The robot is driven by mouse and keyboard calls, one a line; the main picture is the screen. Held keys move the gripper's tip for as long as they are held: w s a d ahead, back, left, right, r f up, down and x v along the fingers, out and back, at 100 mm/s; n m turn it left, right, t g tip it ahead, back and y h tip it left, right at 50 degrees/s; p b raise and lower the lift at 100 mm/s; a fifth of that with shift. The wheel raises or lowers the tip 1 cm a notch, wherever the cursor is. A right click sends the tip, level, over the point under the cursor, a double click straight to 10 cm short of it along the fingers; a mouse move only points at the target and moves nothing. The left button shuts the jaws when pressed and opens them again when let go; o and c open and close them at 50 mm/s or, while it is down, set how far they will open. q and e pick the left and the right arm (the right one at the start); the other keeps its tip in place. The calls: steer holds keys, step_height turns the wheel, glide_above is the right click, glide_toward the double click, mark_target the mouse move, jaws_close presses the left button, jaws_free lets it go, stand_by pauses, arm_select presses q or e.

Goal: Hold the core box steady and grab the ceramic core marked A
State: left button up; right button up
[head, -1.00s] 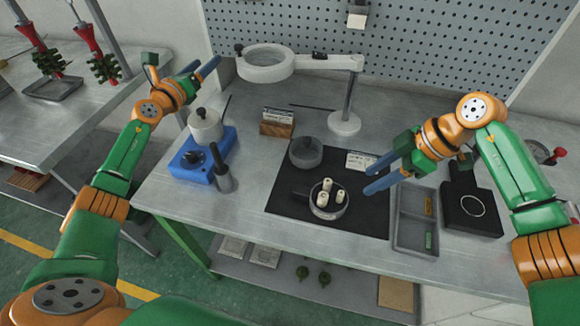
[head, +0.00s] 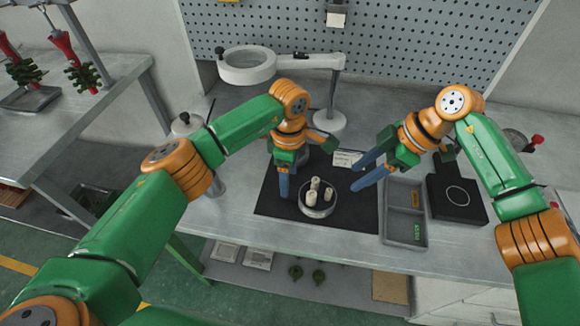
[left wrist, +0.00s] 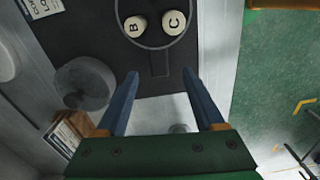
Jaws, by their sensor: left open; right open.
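The core box, a round shallow dish with a dark handle, stands on the black mat (head: 282,208); its rim (head: 321,213) shows in the head view. Several white ceramic cores (head: 314,184) stand in it, their marks too small to read there. In the left wrist view, the cores marked B (left wrist: 134,27) and C (left wrist: 174,22) show at the top edge; the A mark is not visible. My left gripper (head: 292,172) is open and empty above the mat, just left of and behind the box. My right gripper (head: 356,176) is open and empty, right of and behind the box.
A divided grey tray (head: 403,224) and a black block with a ring (head: 457,196) lie to the right. A magnifier lamp (head: 329,122) stands behind.

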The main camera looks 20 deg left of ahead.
arm_select(q)
step_height(320, 180, down, 5)
steer(key=shift+r, duration=0.15)
jaws_close()
stand_by(1.8)
